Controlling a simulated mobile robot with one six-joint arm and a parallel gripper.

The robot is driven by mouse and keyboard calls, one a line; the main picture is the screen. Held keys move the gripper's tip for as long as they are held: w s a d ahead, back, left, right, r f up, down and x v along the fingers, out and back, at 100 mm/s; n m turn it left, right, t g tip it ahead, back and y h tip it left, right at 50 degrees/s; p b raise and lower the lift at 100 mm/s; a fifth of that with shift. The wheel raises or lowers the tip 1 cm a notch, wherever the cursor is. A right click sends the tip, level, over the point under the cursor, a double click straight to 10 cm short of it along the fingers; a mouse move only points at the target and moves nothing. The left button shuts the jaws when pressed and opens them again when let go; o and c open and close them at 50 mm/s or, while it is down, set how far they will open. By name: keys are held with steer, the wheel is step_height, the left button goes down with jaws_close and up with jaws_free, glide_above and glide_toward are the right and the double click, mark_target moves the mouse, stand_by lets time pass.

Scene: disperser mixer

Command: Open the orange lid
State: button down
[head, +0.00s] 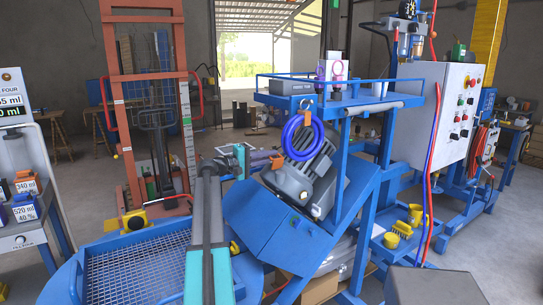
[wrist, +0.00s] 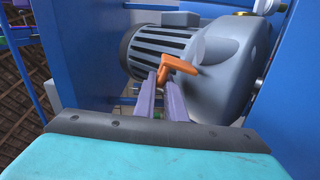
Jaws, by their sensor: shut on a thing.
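An orange handle-like piece (wrist: 180,66), the only clearly orange part near my gripper, shows in the wrist view as a bent bar with a short stem. I take it to be the orange lid's handle; no wider lid surface shows. My gripper (wrist: 168,84) is shut on its stem, with the purple-grey fingers on either side. In the head view my gripper (head: 264,157) reaches right toward the grey motor, and a small bit of the orange piece (head: 277,161) shows at its tips.
The grey ribbed motor (wrist: 160,45) lies just behind the orange piece, with blue panels close on both sides. In the head view, a blue hose coil (head: 303,136) hangs beside the motor. A blue-framed mesh grate (head: 135,268) is at front left.

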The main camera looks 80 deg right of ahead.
steer(key=shift+w+d+f+n+p, duration=0.15)
steer(key=shift+w+d+n+p, duration=0.1)
steer(key=shift+n, duration=0.55)
steer(key=shift+w+d+f+n+p, duration=0.1)
steer(key=shift+w+d+n+p, duration=0.15)
steer(key=shift+n, duration=0.55)
